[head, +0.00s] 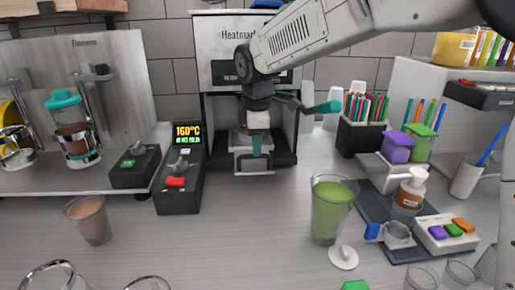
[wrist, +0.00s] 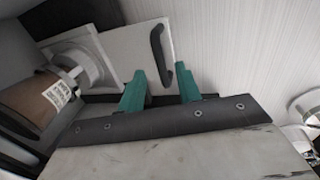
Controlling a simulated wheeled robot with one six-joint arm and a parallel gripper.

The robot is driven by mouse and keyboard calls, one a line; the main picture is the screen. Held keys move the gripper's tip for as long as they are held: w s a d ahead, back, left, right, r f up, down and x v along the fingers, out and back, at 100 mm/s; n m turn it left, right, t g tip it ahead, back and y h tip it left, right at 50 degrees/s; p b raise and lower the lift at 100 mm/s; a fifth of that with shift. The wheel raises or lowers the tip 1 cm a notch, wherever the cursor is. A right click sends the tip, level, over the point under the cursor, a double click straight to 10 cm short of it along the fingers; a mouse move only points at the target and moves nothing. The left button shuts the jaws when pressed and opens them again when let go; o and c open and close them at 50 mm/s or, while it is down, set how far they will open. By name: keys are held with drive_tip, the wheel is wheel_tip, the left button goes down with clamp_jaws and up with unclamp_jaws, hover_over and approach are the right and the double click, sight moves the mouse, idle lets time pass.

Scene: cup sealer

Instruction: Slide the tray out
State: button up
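The cup sealer (head: 222,70) stands at the back centre, with a temperature display box (head: 187,135) at its left. Its tray (head: 241,160) sits low in the machine, with a front handle frame facing me. In the wrist view the tray is a pale plate (wrist: 120,45) with a dark handle bar (wrist: 158,50). My gripper (head: 257,150) points down just in front of the tray. In the wrist view its teal fingers (wrist: 161,75) are apart, and the handle's near end appears between their tips. I cannot tell whether they touch it.
A teal-tipped lever (head: 322,108) sticks out right of my gripper. A green drink cup (head: 330,210) stands front right and a brown drink cup (head: 90,220) front left. A black pen holder (head: 362,136) is right of the sealer. The counter before the tray is clear.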

drive_tip(key=shift+w+f, duration=0.15)
drive_tip(key=shift+f, duration=0.55)
drive_tip(key=shift+w+f, duration=0.1)
drive_tip(key=shift+f, duration=0.6)
clamp_jaws()
drive_tip(key=shift+s, duration=0.1)
drive_tip(key=s+d, duration=0.1)
drive_tip(key=s, duration=1.5)
drive_tip(key=shift+d, duration=0.2)
drive_tip(key=shift+s, duration=0.1)
unclamp_jaws()
drive_tip(key=shift+r, duration=0.1)
